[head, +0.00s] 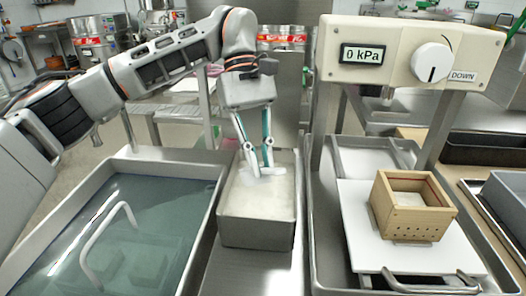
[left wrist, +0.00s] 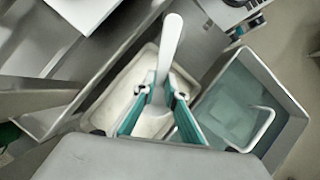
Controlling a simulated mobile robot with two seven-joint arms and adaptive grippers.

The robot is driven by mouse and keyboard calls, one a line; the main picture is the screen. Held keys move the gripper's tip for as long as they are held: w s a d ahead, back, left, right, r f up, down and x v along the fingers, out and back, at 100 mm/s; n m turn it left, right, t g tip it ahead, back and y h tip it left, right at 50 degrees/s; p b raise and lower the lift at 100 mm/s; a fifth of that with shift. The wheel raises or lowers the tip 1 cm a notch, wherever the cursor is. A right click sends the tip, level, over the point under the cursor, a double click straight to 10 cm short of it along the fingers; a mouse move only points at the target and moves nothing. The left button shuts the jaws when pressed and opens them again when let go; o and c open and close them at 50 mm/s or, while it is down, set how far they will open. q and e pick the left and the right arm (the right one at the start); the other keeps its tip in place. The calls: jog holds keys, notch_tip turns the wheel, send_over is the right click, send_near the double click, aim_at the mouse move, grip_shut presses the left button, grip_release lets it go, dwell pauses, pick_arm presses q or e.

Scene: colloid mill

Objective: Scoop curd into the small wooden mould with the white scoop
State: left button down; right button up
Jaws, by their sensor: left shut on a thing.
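My left gripper (head: 265,158) is over the steel tub (head: 257,234) of white curd (head: 252,203), fingers pointing down. It is shut on the white scoop (head: 272,171), low inside the tub. In the left wrist view the scoop's white handle (left wrist: 168,48) rises between the fingers of the left gripper (left wrist: 166,92); its bowl lies against the pale curd, and I cannot tell how full it is. The small wooden mould (head: 408,222) stands upright on a white board (head: 361,235) to the right, apart from the gripper. Something white shows inside it. My right gripper is not seen.
A press head with a "0 kPa" display (head: 363,55) and a knob (head: 431,62) overhangs the steel tray (head: 333,268) under the mould. A basin of greenish liquid (head: 150,215) with a white bar handle (head: 92,243) lies left of the curd tub.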

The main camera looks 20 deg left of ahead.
pick_arm(q)
jog(key=shift+f, duration=0.8)
notch_tip(320, 180, down, 8)
jog(key=shift+r, duration=0.15)
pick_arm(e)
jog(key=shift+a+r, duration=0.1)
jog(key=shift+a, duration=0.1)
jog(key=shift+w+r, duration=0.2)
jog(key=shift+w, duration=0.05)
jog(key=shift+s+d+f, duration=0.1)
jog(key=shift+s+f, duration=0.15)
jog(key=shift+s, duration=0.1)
